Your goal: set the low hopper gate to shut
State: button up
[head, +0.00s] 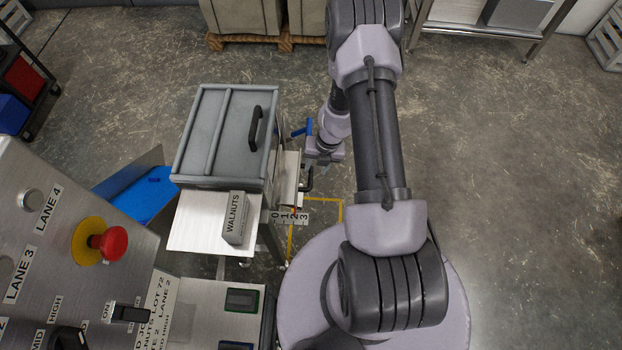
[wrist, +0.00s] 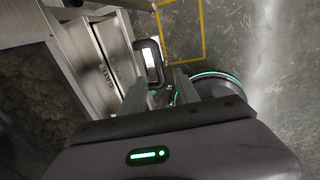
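The hopper (head: 190,140) is a grey box with a lidded top, left of my arm in the head view. On its right side is a metal gate plate (head: 288,168) with a black handle (head: 307,181). Below it is a scale (head: 291,217) marked 0 to 3, with a small orange mark near 2. My gripper (head: 318,160) is beside this handle, at the hopper's right side. In the wrist view, its two fingers (wrist: 160,90) are apart, and the black loop handle (wrist: 151,62) shows just beyond them. I cannot tell whether they touch it.
A blue lever (head: 303,130) sticks out close to my gripper. A WALNUTS block (head: 235,217) stands on the pale ledge (head: 195,225) before the hopper. The control panel (head: 50,230) with a red button fills the lower left. Floor on the right is clear.

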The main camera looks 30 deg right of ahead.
aim_at(311, 177)
jog(key=f+b, duration=0.1)
jog(key=f, duration=0.3)
jog(key=a+f+b, duration=0.1)
jog(key=f, duration=0.1)
jog(key=shift+w+f+b, duration=0.15)
jog(key=shift+w+b, duration=0.15)
jog(key=shift+w, duration=0.1)
grip_shut()
jog(key=shift+a, duration=0.1)
dwell(0.8)
